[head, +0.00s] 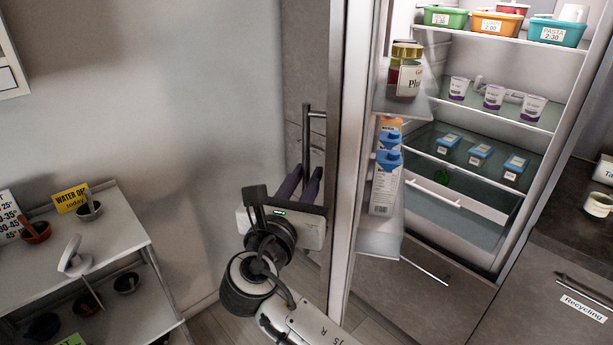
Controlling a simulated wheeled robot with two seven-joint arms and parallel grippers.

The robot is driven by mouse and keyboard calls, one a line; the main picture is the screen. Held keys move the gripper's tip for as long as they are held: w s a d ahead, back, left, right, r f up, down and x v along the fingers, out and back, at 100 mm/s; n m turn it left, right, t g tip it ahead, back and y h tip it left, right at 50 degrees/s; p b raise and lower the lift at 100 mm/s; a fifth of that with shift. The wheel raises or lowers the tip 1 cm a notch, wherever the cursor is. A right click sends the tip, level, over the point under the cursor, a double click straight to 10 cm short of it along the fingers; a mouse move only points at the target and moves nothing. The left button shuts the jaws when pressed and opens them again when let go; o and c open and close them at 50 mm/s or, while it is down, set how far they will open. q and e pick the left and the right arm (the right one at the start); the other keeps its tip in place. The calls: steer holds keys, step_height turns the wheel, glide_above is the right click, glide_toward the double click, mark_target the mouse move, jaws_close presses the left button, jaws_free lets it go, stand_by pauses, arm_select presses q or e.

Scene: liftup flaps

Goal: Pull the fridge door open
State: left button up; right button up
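The fridge door (352,150) stands swung open, its edge towards me and its inner shelves showing on the right. Its upright metal handle (306,135) is on the outer face, on the left side of the edge. My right gripper (307,170) is at the lower part of the handle. Its two dark fingers point up and are apart, with the handle bar's lower end between or just behind them. Contact with the handle is hard to tell. My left gripper is not in view.
The fridge interior holds tubs (498,24), cups (493,97) and blue-lidded boxes (480,154). A jar (405,80) and cartons (385,180) sit on the door shelves. A white shelf unit (120,225) with bowls stands at left. A counter (575,215) is at right.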

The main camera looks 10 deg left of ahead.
steer(key=s+a+b, duration=0.1)
steer(key=s, duration=0.8)
steer(key=shift+s+a, duration=0.2)
steer(key=shift+s, duration=0.2)
steer(key=shift+c, duration=0.2)
